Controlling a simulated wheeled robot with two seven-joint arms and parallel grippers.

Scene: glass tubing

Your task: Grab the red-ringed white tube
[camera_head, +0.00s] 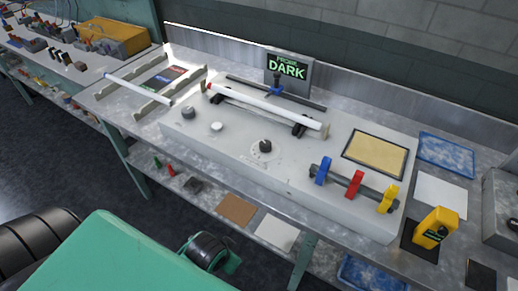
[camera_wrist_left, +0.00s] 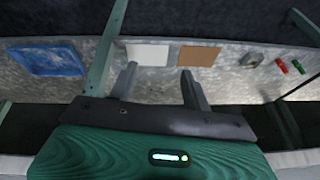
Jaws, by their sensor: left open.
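The red-ringed white tube (camera_head: 262,104) lies across supports on the raised grey bench block in the head view. Its red ring (camera_head: 209,86) is at its far left end. A second pale tube (camera_head: 138,88), with a blue mark at its left end, lies on a rack at the left. In the left wrist view my left gripper (camera_wrist_left: 158,74) is open, with nothing between its fingers. It faces the lower shelf, and neither tube shows in that view. My right gripper is not in view.
A screen reading DARK (camera_head: 288,69) stands behind the tube. Blue, red (camera_head: 354,183) and yellow clips line the block's front right. A yellow device (camera_head: 435,228) stands further right. A lower shelf (camera_wrist_left: 230,83) holds sheets, a blue tray (camera_wrist_left: 47,60) and small items.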

